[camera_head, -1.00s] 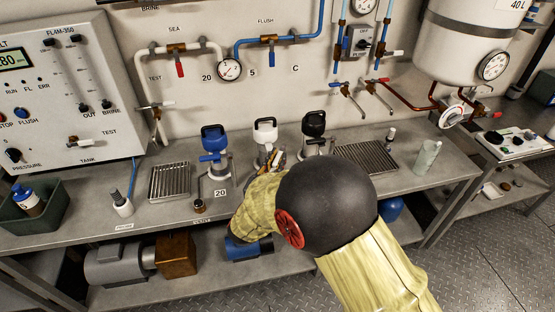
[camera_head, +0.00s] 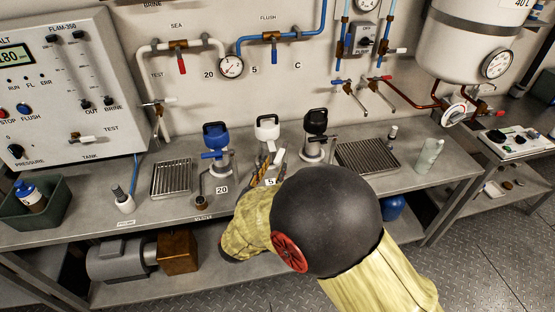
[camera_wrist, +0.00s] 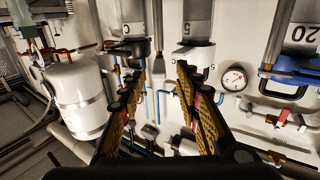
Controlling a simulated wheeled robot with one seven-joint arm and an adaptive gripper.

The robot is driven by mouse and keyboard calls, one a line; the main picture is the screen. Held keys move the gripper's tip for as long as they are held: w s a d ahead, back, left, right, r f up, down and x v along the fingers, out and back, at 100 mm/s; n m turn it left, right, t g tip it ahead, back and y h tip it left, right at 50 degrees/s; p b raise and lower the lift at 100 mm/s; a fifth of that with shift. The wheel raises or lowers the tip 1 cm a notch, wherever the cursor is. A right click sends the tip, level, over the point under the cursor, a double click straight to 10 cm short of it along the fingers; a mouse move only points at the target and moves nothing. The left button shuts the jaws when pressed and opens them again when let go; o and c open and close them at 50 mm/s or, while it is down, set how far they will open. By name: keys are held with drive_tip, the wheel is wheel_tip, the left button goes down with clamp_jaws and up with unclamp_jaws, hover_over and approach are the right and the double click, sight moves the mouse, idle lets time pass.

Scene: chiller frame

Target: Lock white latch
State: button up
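The white-capped housing (camera_head: 267,128) stands on the bench between the blue-capped and black-capped ones, above the label 5. A white lever (camera_head: 279,156), apparently its latch, slants at its lower right side, just by my fingers. My gripper (camera_head: 267,171) is in front of this housing, partly hidden by my arm. In the wrist view my gripper (camera_wrist: 160,72) is open, with an empty gap between its yellow and black fingers. The white cap (camera_wrist: 192,58) lies beyond the right finger tip there. I cannot tell whether a finger touches the lever.
The blue-capped housing (camera_head: 216,137) is close on the left and the black-capped housing (camera_head: 316,124) close on the right. Drain grates (camera_head: 171,179) and (camera_head: 367,157) flank them. Pipes and valves line the wall behind.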

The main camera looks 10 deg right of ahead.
drive_tip(key=v, duration=0.6)
drive_tip(key=shift+s, duration=0.1)
drive_tip(key=shift+c, duration=0.2)
